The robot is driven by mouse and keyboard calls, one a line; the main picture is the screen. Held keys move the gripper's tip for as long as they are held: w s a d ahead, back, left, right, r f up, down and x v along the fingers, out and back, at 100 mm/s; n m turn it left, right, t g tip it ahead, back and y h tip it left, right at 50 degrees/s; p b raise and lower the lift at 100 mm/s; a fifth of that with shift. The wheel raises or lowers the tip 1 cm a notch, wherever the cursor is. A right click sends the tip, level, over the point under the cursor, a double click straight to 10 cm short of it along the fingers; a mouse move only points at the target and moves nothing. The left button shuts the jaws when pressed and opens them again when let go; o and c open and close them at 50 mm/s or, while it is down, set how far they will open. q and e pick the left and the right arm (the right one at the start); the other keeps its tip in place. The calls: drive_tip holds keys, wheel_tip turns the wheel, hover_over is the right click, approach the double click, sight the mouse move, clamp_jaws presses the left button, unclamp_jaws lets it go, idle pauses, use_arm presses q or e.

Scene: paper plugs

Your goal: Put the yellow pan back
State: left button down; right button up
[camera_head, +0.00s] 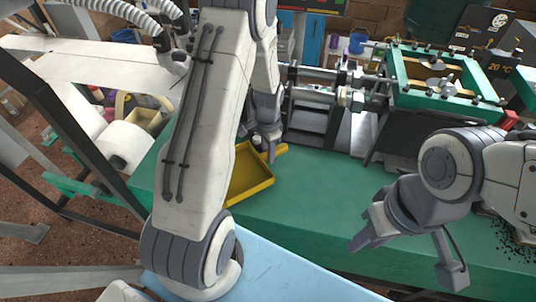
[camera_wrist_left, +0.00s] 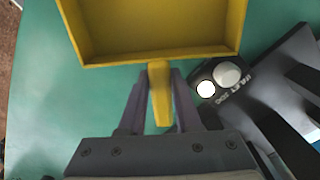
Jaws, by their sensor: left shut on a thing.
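The yellow pan (camera_head: 250,176) is a shallow rectangular tray with a short handle. In the head view it is on or just above the green table, partly hidden behind my left arm. In the left wrist view the yellow pan (camera_wrist_left: 150,28) fills the top, its handle pointing toward me. My left gripper (camera_head: 268,146) is shut on that handle, and its fingers (camera_wrist_left: 155,100) stand on both sides of it. I cannot tell whether the pan touches the table. My right gripper (camera_head: 408,245) is over the table at the right, fingers spread apart, with nothing between them.
The green table (camera_head: 300,215) has free room at its middle. A machine with a green frame (camera_head: 440,85) stands at the back right. A dark device with two round white buttons (camera_wrist_left: 218,80) is close to the right of my left gripper. Dark granules (camera_head: 515,240) lie at the right.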

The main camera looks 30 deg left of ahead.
use_arm(q)
drive_tip(key=shift+f, duration=0.75)
drive_tip(key=c, duration=0.6)
unclamp_jaws()
drive_tip(key=shift+f, duration=0.1)
wheel_tip(320, 180, up, 12)
drive_tip(key=s+d+r, duration=0.4)
drive_tip(key=d+r, duration=0.1)
drive_tip(key=d, duration=0.5)
drive_tip(key=s+d+r, duration=0.2)
drive_tip(key=s+d, duration=0.3)
drive_tip(key=s, duration=0.5)
drive_tip(key=s+d+r+h, duration=0.1)
drive_tip(key=s+d+r, duration=0.2)
drive_tip(key=s+d, duration=0.3)
drive_tip(key=s, duration=0.4)
drive_tip(key=shift+d+m+b, duration=0.15)
drive_tip(key=shift+m+b, duration=0.25)
